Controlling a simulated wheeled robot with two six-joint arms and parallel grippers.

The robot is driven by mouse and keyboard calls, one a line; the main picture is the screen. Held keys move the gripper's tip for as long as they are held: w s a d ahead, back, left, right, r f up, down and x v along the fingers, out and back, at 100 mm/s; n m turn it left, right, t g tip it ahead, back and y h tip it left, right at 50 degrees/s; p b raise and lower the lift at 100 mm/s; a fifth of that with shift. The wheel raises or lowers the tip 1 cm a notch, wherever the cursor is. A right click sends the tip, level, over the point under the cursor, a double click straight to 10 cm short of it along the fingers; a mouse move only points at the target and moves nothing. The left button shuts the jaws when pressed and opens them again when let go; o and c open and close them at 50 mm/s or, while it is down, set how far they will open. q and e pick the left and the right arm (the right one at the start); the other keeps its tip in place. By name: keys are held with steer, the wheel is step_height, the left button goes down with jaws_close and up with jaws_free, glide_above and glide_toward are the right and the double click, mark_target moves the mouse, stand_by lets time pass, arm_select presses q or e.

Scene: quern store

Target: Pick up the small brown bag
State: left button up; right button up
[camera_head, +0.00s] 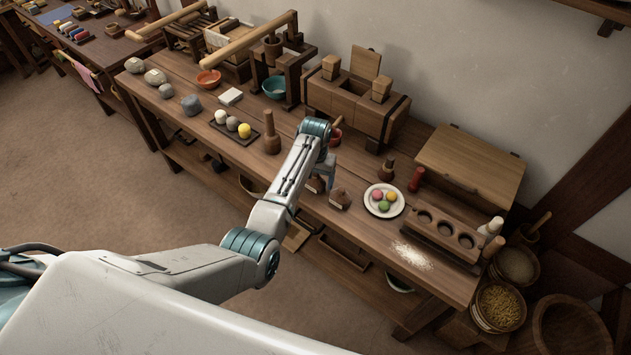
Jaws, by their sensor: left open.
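A small brown bag (340,200) with a narrow top stands on the long wooden table near its front edge, left of a white plate. A second small brown object of similar look (315,185) stands just left of it, partly behind my arm. My left gripper (328,183) is open and reaches down over the table at these two. Its fingers are partly hidden by the arm, and I cannot tell if they touch either one. My right gripper is out of view.
The white plate (371,205) holds pink, yellow and green rounds. A wooden block with round hollows (441,235) and spilled white powder (412,257) lie to the right. A wooden pestle (271,134) stands to the left. A large wooden box (345,102) stands behind.

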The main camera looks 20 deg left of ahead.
arm_select(q)
steer(key=shift+c, duration=0.5)
steer(key=c, duration=0.7)
steer(key=shift+c, duration=0.3)
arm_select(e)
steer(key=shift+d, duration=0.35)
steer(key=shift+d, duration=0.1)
arm_select(q)
steer(key=shift+r, duration=0.5)
step_height(320, 180, up, 3)
steer(key=shift+w+f+b, duration=0.1)
steer(key=shift+f+b, duration=0.05)
steer(key=shift+b, duration=0.5)
steer(key=s+d, duration=0.1)
steer(key=s, duration=0.4)
steer(key=s+d+r+b, duration=0.1)
steer(key=s, duration=0.4)
steer(key=s+d, duration=0.1)
steer(key=s, duration=0.5)
steer(key=shift+r, duration=0.2)
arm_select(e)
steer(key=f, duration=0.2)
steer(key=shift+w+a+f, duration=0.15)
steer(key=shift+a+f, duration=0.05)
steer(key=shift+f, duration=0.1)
